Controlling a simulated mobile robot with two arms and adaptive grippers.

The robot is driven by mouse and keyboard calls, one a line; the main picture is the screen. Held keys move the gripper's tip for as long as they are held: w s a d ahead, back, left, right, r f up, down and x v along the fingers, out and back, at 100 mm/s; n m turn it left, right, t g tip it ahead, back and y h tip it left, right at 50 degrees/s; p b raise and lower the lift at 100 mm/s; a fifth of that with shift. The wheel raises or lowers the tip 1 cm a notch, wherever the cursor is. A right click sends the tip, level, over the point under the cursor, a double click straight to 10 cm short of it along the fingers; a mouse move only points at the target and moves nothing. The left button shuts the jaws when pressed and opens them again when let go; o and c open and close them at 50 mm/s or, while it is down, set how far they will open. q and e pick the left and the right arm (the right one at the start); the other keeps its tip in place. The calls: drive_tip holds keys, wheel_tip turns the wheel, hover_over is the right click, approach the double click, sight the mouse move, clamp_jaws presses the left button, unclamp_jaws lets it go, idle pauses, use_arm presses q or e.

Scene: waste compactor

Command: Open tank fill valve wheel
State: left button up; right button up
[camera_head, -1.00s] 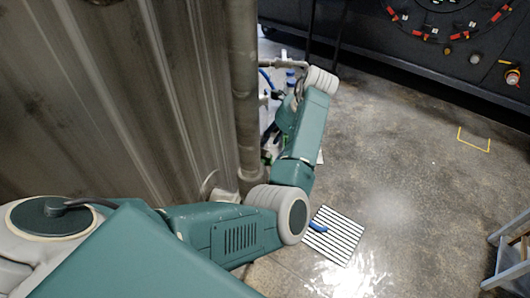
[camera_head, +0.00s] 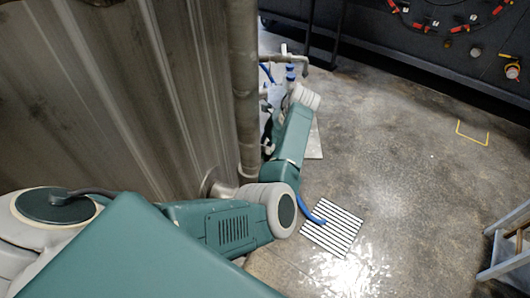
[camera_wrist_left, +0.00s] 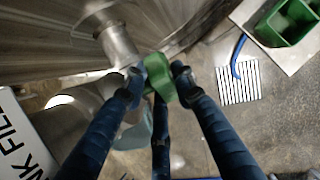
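In the left wrist view, a small green curved part (camera_wrist_left: 162,74), which looks like the tank fill valve wheel, lies between the tips of my left gripper (camera_wrist_left: 158,82). Two dark blue fingers flank it left and right, and a third finger rises from below. The tips are at or very near the green part; whether they press on it is unclear. A white sign (camera_wrist_left: 18,145) reading partly "NK FILL" is at the left edge. In the head view, my left forearm hides the wheel.
A large ribbed metal tank wall (camera_head: 120,90) fills the left of the head view, with a vertical pipe (camera_head: 246,90) at its edge. A striped floor grate (camera_head: 335,230) lies right of my arm. A green container (camera_wrist_left: 288,22) shows at top right. Floor at right is mostly clear.

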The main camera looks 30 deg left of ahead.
use_arm(q)
drive_tip(key=shift+y, duration=0.3)
clamp_jaws()
use_arm(e)
drive_tip(key=shift+w+d, duration=0.1)
drive_tip(key=shift+w, duration=0.05)
use_arm(q)
drive_tip(key=shift+d+f+y, duration=0.1)
drive_tip(key=shift+y, duration=0.4)
drive_tip(key=shift+f+g+y+b, duration=0.1)
drive_tip(key=shift+g+y+b, duration=0.2)
drive_tip(key=shift+y+b, duration=0.25)
drive_tip(key=y+b, duration=0.1)
drive_tip(key=b, duration=0.1)
drive_tip(key=y+b, duration=0.1)
drive_tip(key=shift+w+d+f+y, duration=0.1)
drive_tip(key=shift+d+f+y, duration=0.15)
drive_tip(key=shift+f+y, duration=0.1)
drive_tip(key=shift+d+r+g+y+b, duration=0.1)
drive_tip(key=shift+r+g+y+b, duration=0.2)
drive_tip(key=shift+y+b, duration=0.8)
use_arm(e)
wheel_tip(320, 180, down, 7)
drive_tip(key=shift+w+a+b, duration=0.2)
drive_tip(key=shift+a+b, duration=0.1)
use_arm(q)
drive_tip(key=shift+h, duration=0.3)
use_arm(e)
drive_tip(key=shift+d+r, duration=0.1)
